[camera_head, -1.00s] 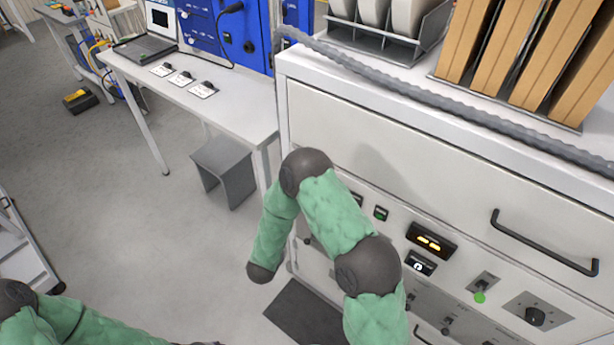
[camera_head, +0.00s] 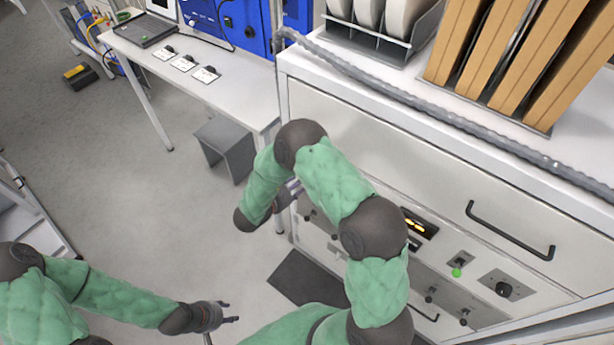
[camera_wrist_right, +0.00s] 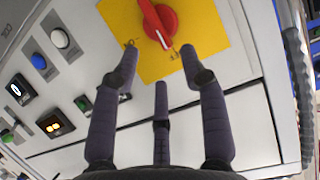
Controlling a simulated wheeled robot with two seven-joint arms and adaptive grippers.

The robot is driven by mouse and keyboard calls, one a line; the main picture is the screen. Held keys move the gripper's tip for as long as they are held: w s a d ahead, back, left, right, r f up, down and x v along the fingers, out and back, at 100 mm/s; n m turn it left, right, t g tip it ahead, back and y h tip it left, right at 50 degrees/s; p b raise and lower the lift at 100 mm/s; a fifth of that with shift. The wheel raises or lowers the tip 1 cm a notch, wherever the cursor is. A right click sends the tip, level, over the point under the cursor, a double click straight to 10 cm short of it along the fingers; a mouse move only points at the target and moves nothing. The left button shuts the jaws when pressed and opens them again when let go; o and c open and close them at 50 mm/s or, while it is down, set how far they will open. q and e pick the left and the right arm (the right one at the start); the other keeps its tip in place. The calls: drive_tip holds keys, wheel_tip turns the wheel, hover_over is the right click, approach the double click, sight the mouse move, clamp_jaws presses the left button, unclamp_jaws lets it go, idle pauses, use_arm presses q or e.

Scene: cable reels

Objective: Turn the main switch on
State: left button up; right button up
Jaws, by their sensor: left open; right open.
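The main switch (camera_wrist_right: 158,22) is a red rotary knob on a yellow plate (camera_wrist_right: 204,30) in the right wrist view. Its white pointer mark is toward the lower end of the knob, between two small plate markings that I cannot read. My right gripper (camera_wrist_right: 165,78) is open, its fingers pointing at the yellow plate just below the knob and holding nothing. In the head view the right arm hides the switch, and the right gripper is mostly hidden behind that arm. My left gripper (camera_head: 228,312) is open and empty above the floor, away from the cabinet.
The white cabinet (camera_head: 340,120) carries a lit display (camera_head: 418,224), a green button (camera_head: 456,272), a black dial (camera_head: 503,289) and a bar handle (camera_head: 510,232). The wrist view shows a blue button (camera_wrist_right: 39,61) and a white button (camera_wrist_right: 60,38). A table (camera_head: 235,105) stands left.

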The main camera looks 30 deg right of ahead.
drive_tip(key=x, duration=0.6)
drive_tip(key=shift+d, duration=0.1)
clamp_jaws()
